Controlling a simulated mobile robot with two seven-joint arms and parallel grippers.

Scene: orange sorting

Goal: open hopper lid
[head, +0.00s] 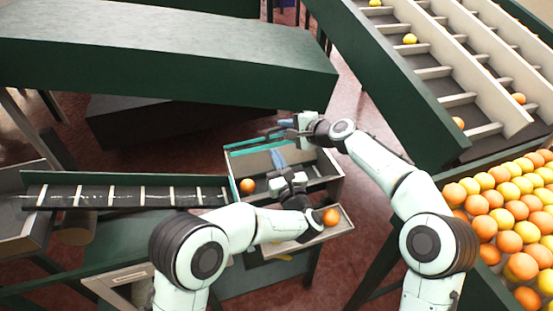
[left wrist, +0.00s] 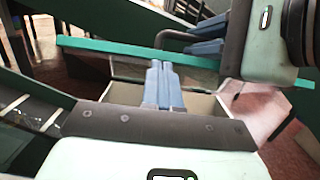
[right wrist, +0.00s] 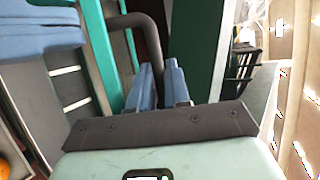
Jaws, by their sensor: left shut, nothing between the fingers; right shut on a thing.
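The hopper (head: 338,186) is a pale-walled box in the middle of the head view, with its inside partly visible. A teal-edged panel, apparently the lid (head: 250,143), lies along its far side; its teal edge also crosses the left wrist view (left wrist: 120,52). A dark bent handle (right wrist: 150,30) is beside the teal edge in the right wrist view. My right gripper (head: 287,126) is shut on this handle, with the bar running down between its blue fingers. My left gripper (head: 278,157) is shut and empty over the box, its fingers together. The lid's hinge cannot be made out.
An orange (head: 247,186) lies at the box's left, by the conveyor (head: 130,194). Another orange (head: 331,217) sits in the lower tray (head: 345,225). A large green bench (head: 160,60) is behind. Sloped lanes (head: 455,100) and a full orange bin (head: 480,260) stand at right.

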